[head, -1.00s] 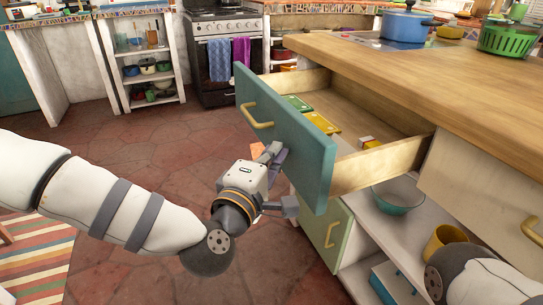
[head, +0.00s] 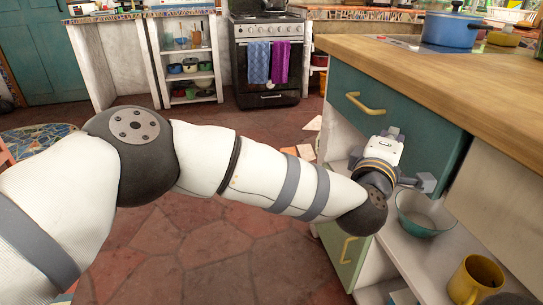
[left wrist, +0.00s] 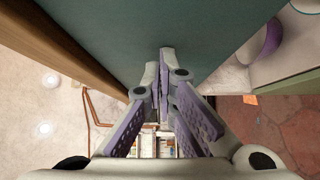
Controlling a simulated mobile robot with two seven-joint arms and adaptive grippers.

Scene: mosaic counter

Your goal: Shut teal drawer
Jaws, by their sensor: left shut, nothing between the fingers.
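The teal drawer (head: 425,125) is at the right in the head view, with its front up under the wooden countertop. No drawer inside shows, and it looks closed. Its yellow handle (head: 365,104) is on the left part of the front. My left gripper (head: 392,132) is at the lower middle of that front, right of and below the handle. In the left wrist view its fingers (left wrist: 166,60) are together and empty, with the tips at the teal front (left wrist: 210,25). I cannot tell whether they touch it. My right gripper is out of view.
Below the drawer are open shelves with a teal bowl (head: 425,213) and a yellow mug (head: 476,280), and a pale green door (head: 342,250). A blue pot (head: 450,30) stands on the countertop (head: 430,65).

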